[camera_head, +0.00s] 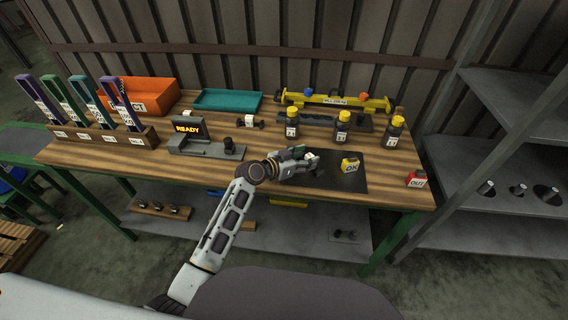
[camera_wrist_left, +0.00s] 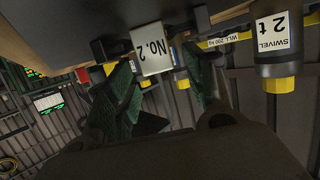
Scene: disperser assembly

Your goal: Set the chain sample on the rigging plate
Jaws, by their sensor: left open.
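A small dark piece with a white "NO. 2" tag, which looks like a chain sample, shows in the left wrist view (camera_wrist_left: 152,48) just beyond my fingertips. In the head view its tag (camera_head: 312,155) shows at the end of my left gripper (camera_head: 306,160). My left gripper is open, with its green fingers (camera_wrist_left: 160,80) apart on either side below the tag. I cannot tell whether they touch it. A dark flat plate (camera_head: 345,183), perhaps the rigging plate, lies at the table's front right, beside and under the gripper. My right gripper is out of view.
A yellow "OK" block (camera_head: 349,166) sits on the dark plate; a red "OUT" block (camera_head: 416,179) is at the right edge. Yellow-capped bottles (camera_head: 342,127) and a yellow beam (camera_head: 335,101) stand behind. A "READY" stand (camera_head: 187,128) is left. Another tagged piece (camera_head: 250,122) lies mid-table.

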